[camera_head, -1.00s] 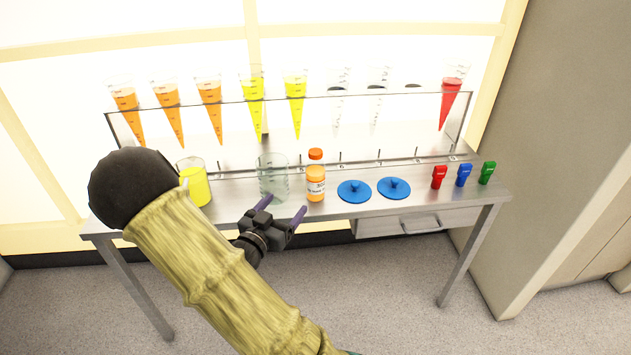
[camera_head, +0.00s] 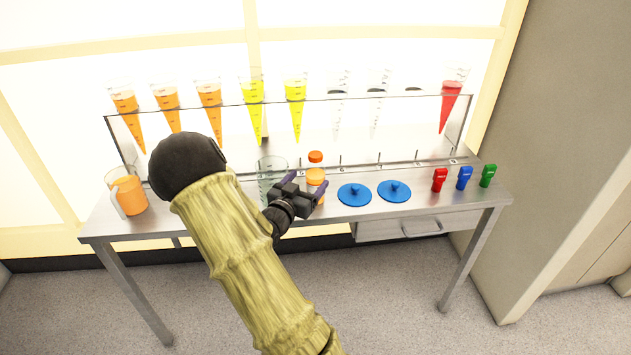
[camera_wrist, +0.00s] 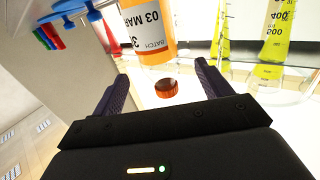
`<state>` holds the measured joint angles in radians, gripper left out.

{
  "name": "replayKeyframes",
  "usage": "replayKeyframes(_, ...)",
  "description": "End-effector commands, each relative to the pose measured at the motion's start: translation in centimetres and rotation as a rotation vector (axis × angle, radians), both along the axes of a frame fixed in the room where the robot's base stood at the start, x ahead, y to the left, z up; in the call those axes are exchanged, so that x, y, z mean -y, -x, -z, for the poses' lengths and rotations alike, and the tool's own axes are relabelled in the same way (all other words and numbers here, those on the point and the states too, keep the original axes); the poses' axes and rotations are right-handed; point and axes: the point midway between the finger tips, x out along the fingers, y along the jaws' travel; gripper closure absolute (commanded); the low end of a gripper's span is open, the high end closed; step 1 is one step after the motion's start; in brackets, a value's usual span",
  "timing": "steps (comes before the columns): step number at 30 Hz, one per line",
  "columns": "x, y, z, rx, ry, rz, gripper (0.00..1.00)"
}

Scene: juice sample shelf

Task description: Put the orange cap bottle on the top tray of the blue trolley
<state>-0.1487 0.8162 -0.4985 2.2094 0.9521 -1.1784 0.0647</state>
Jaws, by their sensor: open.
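The orange cap bottle (camera_head: 316,176) stands on the steel table. It has an orange body, a white label and an orange cap (camera_head: 315,157) above a pale gap. My gripper (camera_head: 311,178) is open in front of it, hiding its lower part. The blue trolley is not in view.
A clear beaker (camera_head: 268,168) stands close left of the bottle. Two blue lids (camera_head: 355,193) lie to its right. An orange-filled jug (camera_head: 131,195) is at the left end. Coloured clips (camera_head: 464,176) stand at the right. A rack of cones (camera_head: 253,105) is behind.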

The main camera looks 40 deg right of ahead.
Motion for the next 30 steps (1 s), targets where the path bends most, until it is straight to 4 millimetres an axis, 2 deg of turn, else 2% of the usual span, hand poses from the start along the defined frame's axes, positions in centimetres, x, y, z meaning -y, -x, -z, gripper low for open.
replayKeyframes(11,0.3,-0.2,0.0,0.0,0.0,-0.001,0.23)
replayKeyframes(22,4.6,-2.0,0.3,0.0,0.001,0.0,0.23)
replayKeyframes(30,4.9,-2.2,0.2,0.0,0.0,-0.001,0.23)
